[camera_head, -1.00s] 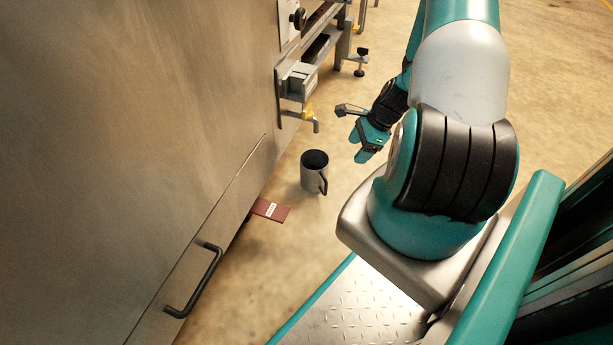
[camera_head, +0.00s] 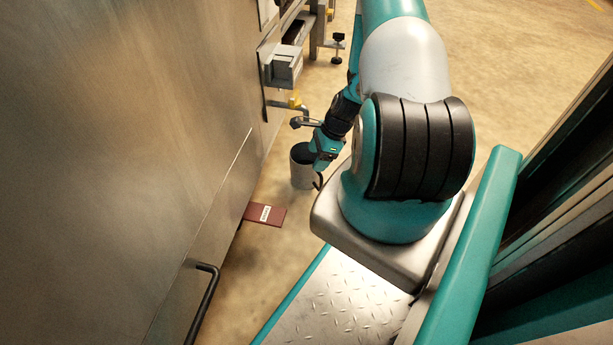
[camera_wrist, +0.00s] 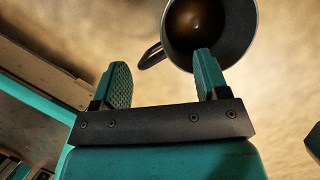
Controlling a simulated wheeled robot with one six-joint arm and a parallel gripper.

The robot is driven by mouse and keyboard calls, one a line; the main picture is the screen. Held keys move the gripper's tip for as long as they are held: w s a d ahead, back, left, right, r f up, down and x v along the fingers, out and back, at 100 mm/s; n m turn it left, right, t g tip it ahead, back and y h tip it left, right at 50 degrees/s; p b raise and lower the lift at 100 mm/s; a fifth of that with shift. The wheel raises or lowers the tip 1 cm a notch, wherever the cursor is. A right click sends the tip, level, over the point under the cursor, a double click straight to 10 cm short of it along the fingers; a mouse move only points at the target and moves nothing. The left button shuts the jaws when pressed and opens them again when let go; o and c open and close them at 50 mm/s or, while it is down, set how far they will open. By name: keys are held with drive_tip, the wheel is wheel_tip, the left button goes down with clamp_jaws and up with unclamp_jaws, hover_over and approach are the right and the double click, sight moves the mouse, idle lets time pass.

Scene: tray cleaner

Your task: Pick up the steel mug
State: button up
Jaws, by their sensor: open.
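The steel mug (camera_head: 300,173) stands upright on the floor beside the large steel machine in the head view. My gripper (camera_head: 325,150) is over the mug's right side and hides part of its rim. In the wrist view the mug (camera_wrist: 237,45) is at the top right, seen into its open mouth, with its handle (camera_wrist: 152,55) to the left. My gripper (camera_wrist: 160,80) is open there. Its right finger overlaps the mug's near rim, and its left finger is left of the handle. I cannot tell whether a finger touches the mug.
The steel machine wall (camera_head: 130,150) with a black handle (camera_head: 203,300) fills the left. A yellow-handled tap (camera_head: 296,102) is just behind the mug. A dark red booklet (camera_head: 265,214) lies on the floor nearer me. Open floor (camera_head: 510,70) lies to the right.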

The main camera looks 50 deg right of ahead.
sight(309, 171)
drive_tip(key=b+x, duration=0.3)
drive_tip(key=x, duration=0.3)
drive_tip(key=shift+f, duration=0.3)
drive_tip(key=shift+w+a, duration=0.1)
drive_tip(key=shift+a, duration=0.05)
drive_tip(key=shift+c, duration=0.5)
clamp_jaws()
